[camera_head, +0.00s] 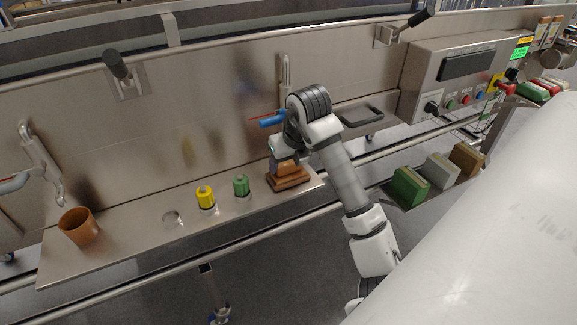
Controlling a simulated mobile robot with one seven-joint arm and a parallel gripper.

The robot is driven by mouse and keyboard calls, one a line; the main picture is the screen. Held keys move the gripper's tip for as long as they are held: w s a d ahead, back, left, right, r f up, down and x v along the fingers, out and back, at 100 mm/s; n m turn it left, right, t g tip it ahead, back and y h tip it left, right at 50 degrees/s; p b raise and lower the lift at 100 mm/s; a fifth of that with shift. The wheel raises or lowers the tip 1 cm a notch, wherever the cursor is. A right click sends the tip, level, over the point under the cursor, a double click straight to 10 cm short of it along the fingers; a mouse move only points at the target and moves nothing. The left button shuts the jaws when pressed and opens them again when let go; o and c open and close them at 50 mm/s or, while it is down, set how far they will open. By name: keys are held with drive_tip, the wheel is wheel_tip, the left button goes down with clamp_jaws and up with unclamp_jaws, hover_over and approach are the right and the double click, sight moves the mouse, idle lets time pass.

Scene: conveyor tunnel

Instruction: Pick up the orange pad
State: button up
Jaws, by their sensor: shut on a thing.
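The orange pad (287,169) is a small orange-brown block directly below my gripper (284,161), at the right part of the steel shelf. My gripper points down and is shut on the pad's upper part. Under the pad is a wider, darker brown base (290,184) on the shelf. I cannot tell whether the pad touches that base or is just above it. The fingertips are small and partly hidden by the wrist.
The steel shelf (135,238) also holds a green-capped container (241,187), a yellow one (205,199), a small clear or metal ring (172,217) and a brown cup (79,227). A steel wall with handles stands behind. Green, grey and brown blocks (440,172) sit at right.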

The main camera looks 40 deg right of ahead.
sight(291, 176)
drive_tip(key=shift+s+r+b, duration=0.15)
drive_tip(key=shift+b, duration=0.15)
wheel_tip(291, 176, up, 6)
drive_tip(key=r+b, duration=0.1)
drive_tip(key=b, duration=0.1)
drive_tip(key=s+a+b, duration=0.2)
drive_tip(key=s, duration=0.7)
drive_tip(key=s+a+b, duration=0.2)
drive_tip(key=s, duration=0.8)
drive_tip(key=shift+a+f+b, duration=0.15)
drive_tip(key=shift+a+b, duration=0.2)
drive_tip(key=shift+b, duration=0.05)
drive_tip(key=shift+s, duration=0.1)
